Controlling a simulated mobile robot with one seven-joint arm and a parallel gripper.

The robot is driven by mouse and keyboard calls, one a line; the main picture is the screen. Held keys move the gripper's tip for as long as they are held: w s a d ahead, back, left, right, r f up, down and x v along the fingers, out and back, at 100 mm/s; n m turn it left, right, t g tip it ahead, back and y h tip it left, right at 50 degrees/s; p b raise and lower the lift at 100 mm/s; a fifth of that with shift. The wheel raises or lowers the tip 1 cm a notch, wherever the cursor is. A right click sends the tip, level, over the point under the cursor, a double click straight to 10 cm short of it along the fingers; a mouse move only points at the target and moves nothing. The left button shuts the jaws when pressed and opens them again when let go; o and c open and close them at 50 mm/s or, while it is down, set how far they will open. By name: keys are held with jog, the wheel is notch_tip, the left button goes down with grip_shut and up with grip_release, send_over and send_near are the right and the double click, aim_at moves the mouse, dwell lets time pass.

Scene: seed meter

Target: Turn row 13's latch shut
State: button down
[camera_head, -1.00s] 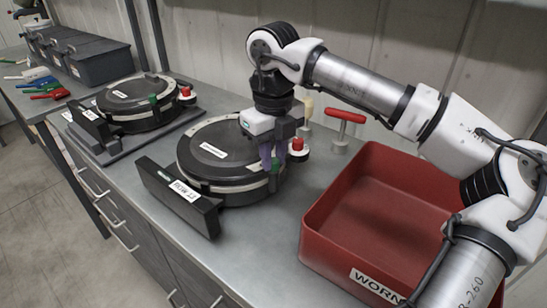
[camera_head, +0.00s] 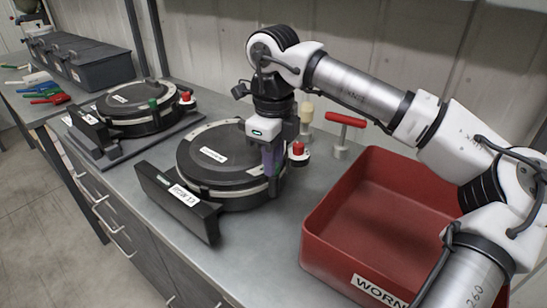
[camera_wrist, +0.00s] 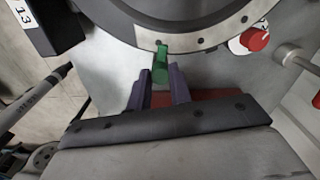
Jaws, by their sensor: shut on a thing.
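Row 13's meter (camera_head: 222,160) is a round black-lidded unit with a pale ring, behind a dark block with a "ROW 13" label (camera_head: 185,194). Its green latch (camera_wrist: 160,66) shows in the wrist view at the ring's edge, pointing out towards my gripper. My gripper (camera_wrist: 160,84) has its purple fingers on either side of the latch and is shut on it. In the head view my gripper (camera_head: 272,168) points down at the right edge of the meter and hides the latch there.
A red-topped knob (camera_head: 298,148) stands close right of my gripper. A red T-handle (camera_head: 345,120) and a cream knob (camera_head: 306,112) stand behind. A red "WORN" bin (camera_head: 320,215) is at right. Another meter (camera_head: 133,97) with a green latch (camera_head: 153,103) sits left.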

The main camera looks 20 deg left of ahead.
jog(key=c, duration=1.3)
grip_release()
jog(key=shift+o, duration=0.2)
notch_tip(320, 180, up, 14)
jog(key=shift+b, duration=0.35)
jog(key=shift+f, duration=0.1)
